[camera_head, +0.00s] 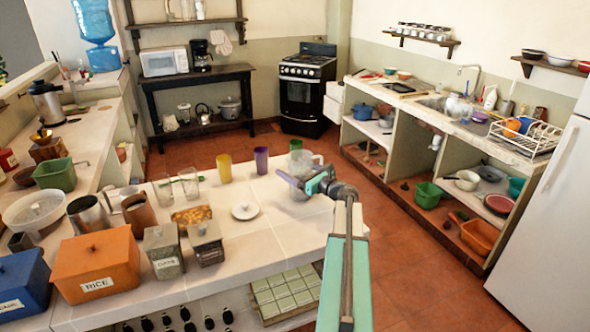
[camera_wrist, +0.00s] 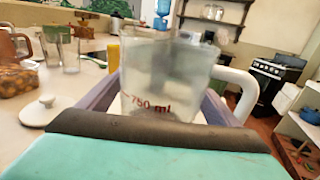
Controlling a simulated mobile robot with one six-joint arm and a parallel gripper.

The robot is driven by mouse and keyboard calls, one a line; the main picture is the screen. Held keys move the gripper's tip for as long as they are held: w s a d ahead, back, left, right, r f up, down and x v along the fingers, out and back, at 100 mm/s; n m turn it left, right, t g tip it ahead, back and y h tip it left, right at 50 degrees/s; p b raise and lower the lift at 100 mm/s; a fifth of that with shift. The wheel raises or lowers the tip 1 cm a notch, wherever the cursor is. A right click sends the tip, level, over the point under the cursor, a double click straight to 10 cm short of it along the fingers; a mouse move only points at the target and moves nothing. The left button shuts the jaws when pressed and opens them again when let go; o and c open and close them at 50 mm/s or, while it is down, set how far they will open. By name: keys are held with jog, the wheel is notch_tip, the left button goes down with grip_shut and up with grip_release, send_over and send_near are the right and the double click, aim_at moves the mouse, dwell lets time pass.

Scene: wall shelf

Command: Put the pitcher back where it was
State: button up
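The pitcher (camera_head: 303,160) is a clear measuring jug at the right end of the white tiled counter. In the wrist view the pitcher (camera_wrist: 165,75) fills the middle, upright, with a red "750 ml" mark and a white handle on its right. My gripper (camera_head: 288,179) reaches it from the front right. In the wrist view the purple fingers of my gripper (camera_wrist: 162,100) lie along both sides of the pitcher and look closed against it. The pitcher's base is hidden, so I cannot tell whether it touches the counter.
A white lid (camera_head: 245,211), a purple cup (camera_head: 262,160), a yellow cup (camera_head: 224,168) and clear glasses (camera_head: 190,184) stand nearby on the counter (camera_head: 255,245). A wall shelf (camera_head: 190,22) holds glassware at the back. Red floor lies open between counter, stove (camera_head: 306,85) and sink units.

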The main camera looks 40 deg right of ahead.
aim_at(306, 175)
jog(key=shift+r, duration=0.2)
jog(key=s+b, duration=0.4)
jog(key=s, duration=0.8)
jog(key=shift+d+f, duration=0.1)
dwell(0.7)
